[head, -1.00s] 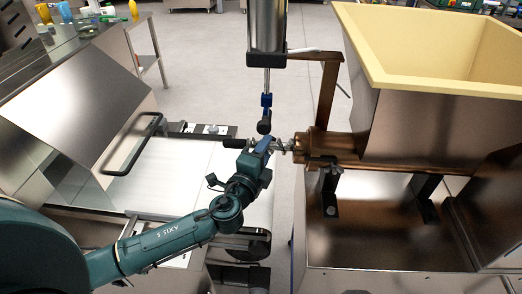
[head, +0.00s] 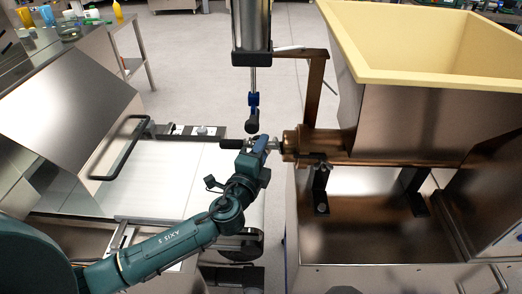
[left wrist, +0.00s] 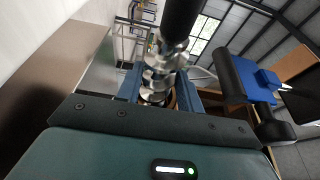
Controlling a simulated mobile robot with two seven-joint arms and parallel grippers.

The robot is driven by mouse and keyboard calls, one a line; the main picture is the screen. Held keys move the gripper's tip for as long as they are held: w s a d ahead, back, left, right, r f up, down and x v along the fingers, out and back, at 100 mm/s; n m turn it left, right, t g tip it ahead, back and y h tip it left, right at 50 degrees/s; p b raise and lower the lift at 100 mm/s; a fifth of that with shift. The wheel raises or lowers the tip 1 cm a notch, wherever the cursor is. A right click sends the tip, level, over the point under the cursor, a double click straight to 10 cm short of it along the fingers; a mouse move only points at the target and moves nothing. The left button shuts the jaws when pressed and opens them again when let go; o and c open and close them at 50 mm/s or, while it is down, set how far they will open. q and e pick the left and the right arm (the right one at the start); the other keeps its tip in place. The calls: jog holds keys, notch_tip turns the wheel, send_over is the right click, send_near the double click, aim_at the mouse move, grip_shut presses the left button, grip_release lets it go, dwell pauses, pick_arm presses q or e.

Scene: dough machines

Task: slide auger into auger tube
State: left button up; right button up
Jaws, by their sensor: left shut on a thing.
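The silver auger with a black handle (head: 231,144) lies roughly level at the mouth of the copper-coloured auger tube (head: 292,144). A short piece of its metal (head: 275,146) shows between my gripper and the tube mouth; its far end is hidden, apparently inside the tube. My left gripper (head: 263,146) is shut on the auger just left of the mouth. In the left wrist view the silver flighting (left wrist: 160,72) runs between my blue fingers (left wrist: 160,95), with the black handle (left wrist: 182,18) above. My right gripper is not in view.
A cream-rimmed hopper (head: 425,78) sits above the tube. A steel cylinder (head: 251,25) with a rod and a blue-and-black end piece (head: 253,112) hangs close behind my gripper. A white-topped machine (head: 165,175) stands at left.

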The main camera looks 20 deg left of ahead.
pick_arm(q)
jog(key=shift+r, duration=0.1)
dwell(0.3)
jog(key=o, duration=0.9)
jog(key=shift+c, duration=0.2)
jog(key=o, duration=1.3)
jog(key=shift+c, duration=0.2)
jog(key=s, duration=0.7)
jog(key=shift+a, duration=0.2)
